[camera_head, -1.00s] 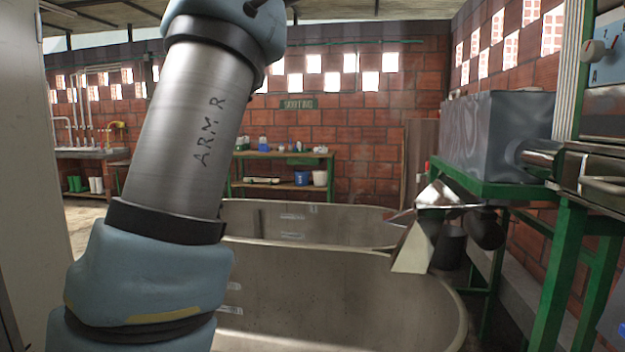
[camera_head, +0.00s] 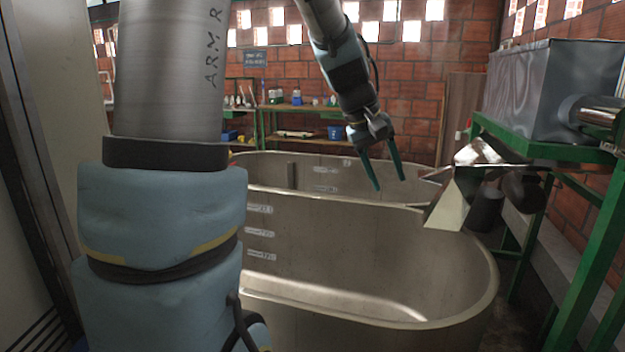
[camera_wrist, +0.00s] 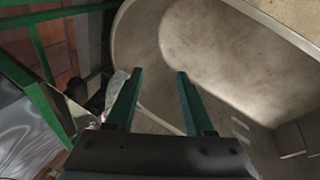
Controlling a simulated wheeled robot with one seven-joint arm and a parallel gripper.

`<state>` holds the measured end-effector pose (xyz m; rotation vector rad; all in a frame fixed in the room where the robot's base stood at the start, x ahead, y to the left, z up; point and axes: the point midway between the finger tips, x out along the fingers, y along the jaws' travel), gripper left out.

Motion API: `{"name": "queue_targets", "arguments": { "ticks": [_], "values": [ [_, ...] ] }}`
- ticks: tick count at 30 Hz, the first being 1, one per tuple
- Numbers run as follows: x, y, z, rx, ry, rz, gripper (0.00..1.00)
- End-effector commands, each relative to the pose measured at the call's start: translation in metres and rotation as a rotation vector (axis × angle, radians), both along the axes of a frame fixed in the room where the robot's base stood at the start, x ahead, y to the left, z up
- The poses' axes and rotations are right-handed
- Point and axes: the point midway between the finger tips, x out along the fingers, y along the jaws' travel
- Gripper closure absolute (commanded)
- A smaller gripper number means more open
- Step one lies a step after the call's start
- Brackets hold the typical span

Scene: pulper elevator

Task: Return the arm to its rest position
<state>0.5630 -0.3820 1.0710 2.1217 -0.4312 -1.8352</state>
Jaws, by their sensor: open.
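My arm (camera_head: 165,70) fills the left of the head view, and its far part reaches over from the top centre. My gripper (camera_head: 390,187) hangs above the metal tanks, pointing down, with its two green fingers apart and nothing between them. In the wrist view the gripper (camera_wrist: 153,75) also shows open and empty. Below it lie the rounded walls of a tank. The fingers look clear of the tank rims, though the exact height is hard to tell.
The near tank (camera_head: 350,260) and a far tank (camera_head: 262,170) take up the middle. A metal chute (camera_head: 452,203) and a green frame (camera_head: 590,235) stand at the right, with a grey metal box (camera_head: 545,90). A pale panel (camera_head: 60,120) is close at the left.

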Motion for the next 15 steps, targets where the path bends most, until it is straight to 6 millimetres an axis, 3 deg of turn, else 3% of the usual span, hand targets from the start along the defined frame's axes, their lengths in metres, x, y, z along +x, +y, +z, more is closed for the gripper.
{"name": "queue_targets", "arguments": {
  "ticks": [1, 3, 9, 12, 15],
  "values": [
    [-0.005, 0.027, -0.018, 0.053, -0.005, 0.010, 0.46],
    [-0.013, 0.063, -0.041, 0.126, -0.013, 0.015, 0.46],
    [-0.053, 0.156, -0.096, 0.307, -0.022, -0.008, 0.46],
    [-0.076, 0.188, -0.114, 0.368, -0.020, -0.033, 0.46],
    [-0.093, 0.208, -0.126, 0.404, -0.017, -0.054, 0.46]
  ]
}}
